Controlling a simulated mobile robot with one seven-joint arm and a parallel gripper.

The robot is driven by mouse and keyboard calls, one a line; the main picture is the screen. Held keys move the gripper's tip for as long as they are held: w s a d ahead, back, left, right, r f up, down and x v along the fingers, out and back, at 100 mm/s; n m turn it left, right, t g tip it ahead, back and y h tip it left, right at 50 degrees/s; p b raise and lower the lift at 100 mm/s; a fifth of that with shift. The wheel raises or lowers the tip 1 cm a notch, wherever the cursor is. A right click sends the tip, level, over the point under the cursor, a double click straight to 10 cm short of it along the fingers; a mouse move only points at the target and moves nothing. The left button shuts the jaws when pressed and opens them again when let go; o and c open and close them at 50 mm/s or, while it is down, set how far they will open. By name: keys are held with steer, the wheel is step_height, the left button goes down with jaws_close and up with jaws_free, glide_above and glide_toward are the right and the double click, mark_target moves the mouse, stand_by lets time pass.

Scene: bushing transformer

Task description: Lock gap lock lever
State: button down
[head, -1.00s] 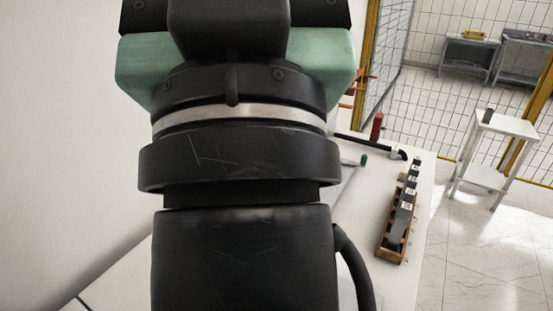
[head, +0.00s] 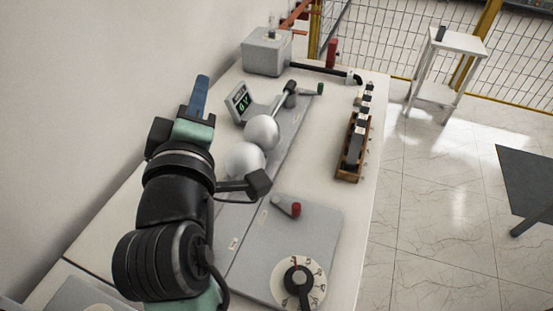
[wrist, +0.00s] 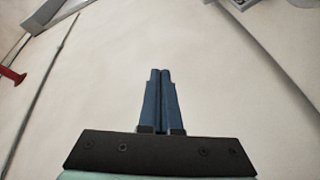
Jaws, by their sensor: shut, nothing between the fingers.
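My gripper (head: 202,80) is at the left of the table in the head view, its blue fingers pointing to the back. In the wrist view its fingers (wrist: 160,75) are together and empty over a bare pale surface. A short lever with a red knob (head: 295,209) lies on the grey panel, to the right of my arm. A second lever with a green end (head: 319,88) stands beyond two silver spheres (head: 262,132). No label shows which is the gap lock lever. My gripper is apart from both.
A small display (head: 238,102) stands left of the spheres. A grey box (head: 267,51) is at the back. A dial (head: 298,282) is at the front. A wooden rack (head: 341,166) with dark blocks stands near the right edge. A white wall borders the left.

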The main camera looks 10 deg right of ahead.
steer(key=s+d+f+n+g+h+p, duration=0.1)
steer(key=s+f+n+g, duration=0.2)
steer(key=f, duration=0.6)
steer(key=s+d+f+n+g+h+p, duration=0.1)
steer(key=s+f+n+g+h+p, duration=0.1)
steer(key=s+f+n, duration=0.4)
steer(key=s+d+f+n+g+h+p, duration=0.1)
steer(key=s+f+n+g+h, duration=0.1)
steer(key=s+f+n+g, duration=0.2)
step_height(320, 180, down, 8)
steer(key=shift+s+d+r+n+p, duration=0.1)
steer(key=shift+n+p, duration=0.05)
steer(key=shift+n, duration=0.7)
steer(key=shift+s+r+n+p, duration=0.1)
steer(key=shift+n+p, duration=0.05)
steer(key=shift+n, duration=0.7)
steer(key=shift+w, duration=0.1)
glide_toward(294, 213)
steer(key=f, duration=0.2)
steer(key=w+f, duration=0.1)
steer(key=shift+w+d, duration=0.15)
steer(key=shift+d, duration=0.25)
steer(key=shift+w+d+p, duration=0.6)
steer(key=shift+w+d, duration=0.3)
steer(key=shift+w, duration=0.05)
steer(key=shift+w+d, duration=0.5)
steer(key=shift+w, duration=0.05)
